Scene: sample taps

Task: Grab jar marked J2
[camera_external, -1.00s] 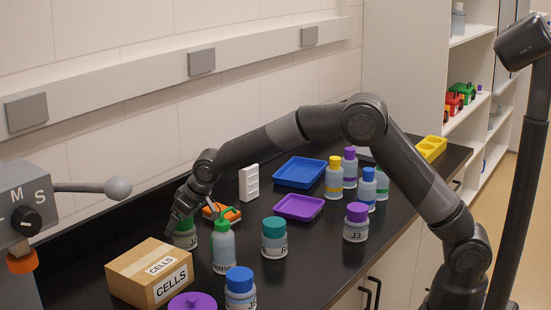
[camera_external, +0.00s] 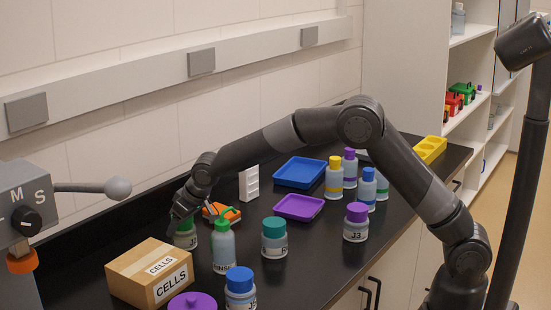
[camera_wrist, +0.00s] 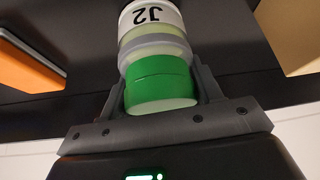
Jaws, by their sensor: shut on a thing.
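The jar marked J2 (camera_wrist: 152,18) has a white label and a green lid (camera_wrist: 160,82); it fills the middle of the wrist view, with its label upside down there. My gripper (camera_wrist: 160,88) is shut on the green lid, one finger on each side. In the external view the jar (camera_external: 186,238) stands on the black bench behind the rinse bottle, and my gripper (camera_external: 184,220) covers its top. The jar seems to rest on the bench.
A green-topped rinse bottle (camera_external: 223,248) stands just right of the jar. The cardboard CELLS box (camera_external: 140,280) is in front on the left. An orange item (camera_external: 228,212) lies behind. Jars J3 (camera_external: 356,232) and a teal-lidded one (camera_external: 274,246) stand farther right.

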